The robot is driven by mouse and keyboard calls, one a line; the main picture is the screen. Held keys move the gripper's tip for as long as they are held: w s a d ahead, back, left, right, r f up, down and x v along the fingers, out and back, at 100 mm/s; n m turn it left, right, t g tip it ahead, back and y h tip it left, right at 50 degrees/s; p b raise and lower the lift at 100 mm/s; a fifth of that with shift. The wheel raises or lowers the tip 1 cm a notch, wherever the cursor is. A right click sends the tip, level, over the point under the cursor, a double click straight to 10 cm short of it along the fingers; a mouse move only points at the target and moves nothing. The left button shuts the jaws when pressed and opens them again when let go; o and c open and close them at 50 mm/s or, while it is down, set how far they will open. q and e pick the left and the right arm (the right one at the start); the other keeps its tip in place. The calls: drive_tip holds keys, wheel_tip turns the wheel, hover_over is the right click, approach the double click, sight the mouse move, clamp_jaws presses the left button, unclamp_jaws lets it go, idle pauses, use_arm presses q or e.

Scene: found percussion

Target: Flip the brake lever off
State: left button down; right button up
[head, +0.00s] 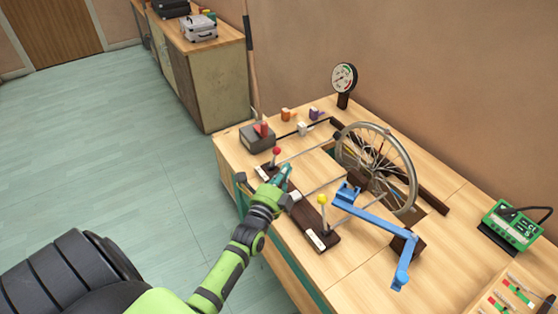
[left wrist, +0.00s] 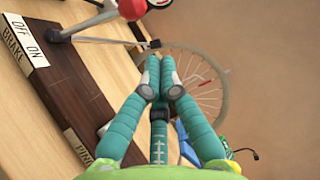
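I cannot tell which way the lever is set. My left gripper (head: 284,172) is just right of and nearer than the red knob, apart from it. Its teal fingers (left wrist: 158,68) are together at the tips and empty. My right gripper is out of view.
A yellow-knobbed lever (head: 323,200) stands at the board's other end. Behind are a spoked wheel (head: 400,150), a blue crank arm (head: 375,222) and a gauge (head: 344,78). Green electronics (head: 512,225) are at right.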

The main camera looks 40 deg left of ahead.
sight(274, 159)
use_arm(q)
drive_tip(key=a, duration=0.1)
drive_tip(key=w+a, duration=0.1)
drive_tip(key=a, duration=0.1)
drive_tip(key=shift+w+r, duration=0.25)
drive_tip(key=shift+r+p, duration=0.1)
drive_tip(key=shift+p, duration=0.2)
drive_tip(key=shift+w+a+r+n+p, duration=0.15)
drive_tip(key=shift+a+r+n+p, duration=0.15)
drive_tip(key=shift+p, duration=0.35)
